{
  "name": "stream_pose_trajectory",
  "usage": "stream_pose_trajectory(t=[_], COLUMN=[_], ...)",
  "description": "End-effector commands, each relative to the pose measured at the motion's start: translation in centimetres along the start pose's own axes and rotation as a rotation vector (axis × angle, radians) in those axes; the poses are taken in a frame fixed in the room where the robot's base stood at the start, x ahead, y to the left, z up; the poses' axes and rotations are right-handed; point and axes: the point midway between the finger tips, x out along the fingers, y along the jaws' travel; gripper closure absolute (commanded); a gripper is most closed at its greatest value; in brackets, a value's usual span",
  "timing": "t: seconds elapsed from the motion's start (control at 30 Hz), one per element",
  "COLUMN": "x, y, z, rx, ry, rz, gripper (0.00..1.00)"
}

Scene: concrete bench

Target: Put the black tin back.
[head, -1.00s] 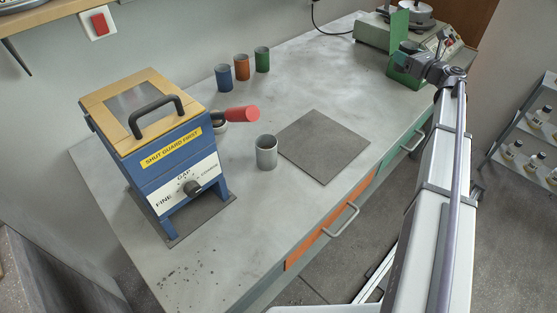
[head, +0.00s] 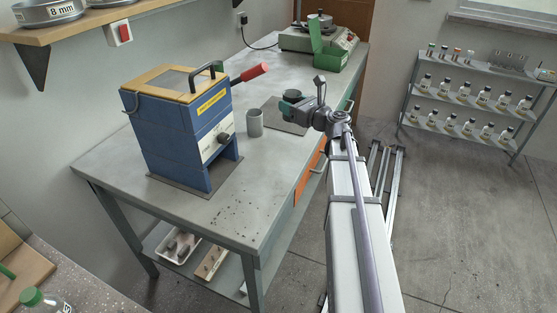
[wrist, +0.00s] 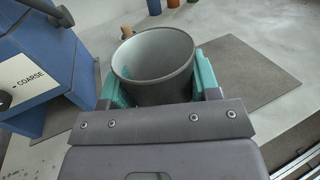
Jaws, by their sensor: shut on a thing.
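The black tin (head: 292,95) is held upright in my gripper (head: 304,104), above the dark mat (head: 289,125) in the head view. In the wrist view my gripper (wrist: 155,88) has its teal fingers shut on either side of the tin (wrist: 153,88). The tin's mouth faces up, and no contents show inside. A grey tin (head: 254,123) stands on the bench to the left, beside the blue crusher (head: 185,130). I cannot make out this grey tin in the wrist view.
A green box (head: 328,58) and scale (head: 300,37) occupy the bench's far end. The near bench (head: 245,190) is mostly clear.

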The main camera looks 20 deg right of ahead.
Motion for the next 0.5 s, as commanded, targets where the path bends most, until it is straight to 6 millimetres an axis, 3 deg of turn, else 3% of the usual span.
stream_pose_trajectory(t=[0.17,0.4,0.5], x=[0.0,0.0,0.0], y=[-0.3,-0.3,-0.3], z=[-0.3,-6.1,-6.9], rx=[0.0,0.0,0.0], ry=[0.0,0.0,0.0], rz=[-0.019,-0.017,-0.017], gripper=[0.74,0.74,0.74])
